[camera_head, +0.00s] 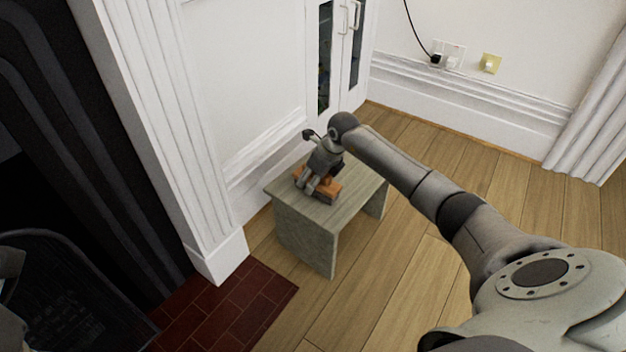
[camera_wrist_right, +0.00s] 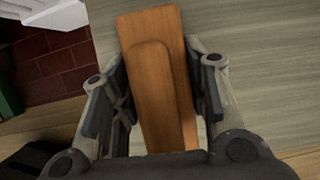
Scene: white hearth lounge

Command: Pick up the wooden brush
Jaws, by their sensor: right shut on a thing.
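The wooden brush (camera_head: 327,183) is an orange-brown block on the small grey-green wooden table (camera_head: 345,204). In the right wrist view, the brush (camera_wrist_right: 158,75) lies lengthwise between the two fingers, with a raised rounded handle part on its flat base. My right gripper (camera_head: 313,186) points down at the brush and is shut on it, with a finger on each side. The gripper hides part of the brush in the head view. I cannot tell whether the brush touches the tabletop or is slightly above it. My left gripper is not clearly in view.
The table stands close to a white panelled wall (camera_head: 240,80) and a white cabinet (camera_head: 345,60) with glass doors. A dark red brick hearth (camera_head: 235,305) lies at the front left. The wooden floor (camera_head: 420,260) right of the table is clear beneath my right arm.

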